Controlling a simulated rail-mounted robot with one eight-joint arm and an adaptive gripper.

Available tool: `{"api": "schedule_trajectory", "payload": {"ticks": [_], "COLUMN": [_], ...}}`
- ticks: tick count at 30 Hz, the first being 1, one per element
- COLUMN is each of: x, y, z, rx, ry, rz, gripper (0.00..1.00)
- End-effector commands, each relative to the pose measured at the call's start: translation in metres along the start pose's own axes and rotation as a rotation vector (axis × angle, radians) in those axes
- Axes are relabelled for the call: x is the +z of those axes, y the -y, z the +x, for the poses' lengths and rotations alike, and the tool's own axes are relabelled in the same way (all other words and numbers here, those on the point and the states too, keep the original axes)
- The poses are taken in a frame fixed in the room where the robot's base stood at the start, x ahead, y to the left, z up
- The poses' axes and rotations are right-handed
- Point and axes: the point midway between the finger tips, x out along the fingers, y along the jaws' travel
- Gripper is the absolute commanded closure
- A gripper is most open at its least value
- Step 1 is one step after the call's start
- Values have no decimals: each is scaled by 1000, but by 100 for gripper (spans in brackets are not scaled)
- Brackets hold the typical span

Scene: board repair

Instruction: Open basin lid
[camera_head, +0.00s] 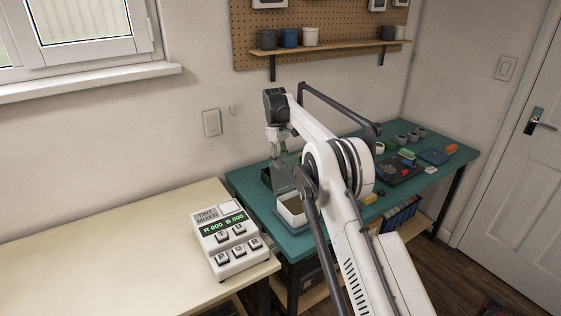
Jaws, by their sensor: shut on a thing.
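The basin (292,219) is a white, open-topped box on the left part of the green workbench, with a dull olive interior showing. A clear, greyish panel, which looks like the basin lid (284,178), stands steeply tilted above the basin's back left side. My gripper (279,150) points down from the end of my white arm and is shut on the upper part of this panel. The fingertips are small and partly blend with the clear panel. My arm hides the right side of the basin area.
A tint mixer box (227,240) with buttons stands on the pale table (120,255) at left. The green workbench (254,204) holds several cups and a dark tray (386,177) at right. A dark block sits behind the panel. A shelf (345,51) hangs above.

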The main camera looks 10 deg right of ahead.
Motion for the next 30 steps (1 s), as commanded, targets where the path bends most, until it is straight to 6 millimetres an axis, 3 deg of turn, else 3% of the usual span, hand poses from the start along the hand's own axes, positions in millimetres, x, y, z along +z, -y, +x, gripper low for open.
{"api": "schedule_trajectory", "payload": {"ticks": [12, 13, 18, 30], "x": [1, 1, 0, 0], "y": [-6, -6, -5, -2], "z": [-1, -1, 0, -8], "rx": [11, 11, 9, 6], "ry": [-4, -4, -4, -3], "rz": [5, 5, 4, 1], "gripper": [100, 84, 61, 61]}}
